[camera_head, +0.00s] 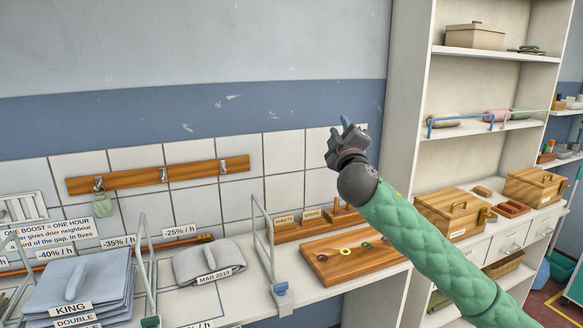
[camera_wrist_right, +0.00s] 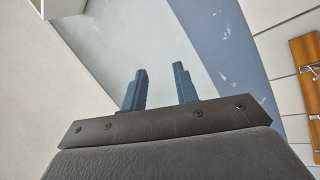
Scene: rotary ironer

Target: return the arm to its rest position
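My right arm (camera_head: 430,245), in a green quilted sleeve, reaches up from the lower right in the head view. Its gripper (camera_head: 346,128) is raised in front of the tiled wall, beside the tall white shelf unit, and points up. In the right wrist view the two blue fingers of this gripper (camera_wrist_right: 160,80) stand apart with nothing between them. My left gripper is not in view.
A wooden board with rings (camera_head: 350,258) lies on the counter below my right gripper. Folded grey linen stacks (camera_head: 78,283) and wire dividers stand at left. A wooden hook rail (camera_head: 160,175) is on the wall. The shelf unit (camera_head: 405,95) stands close at right.

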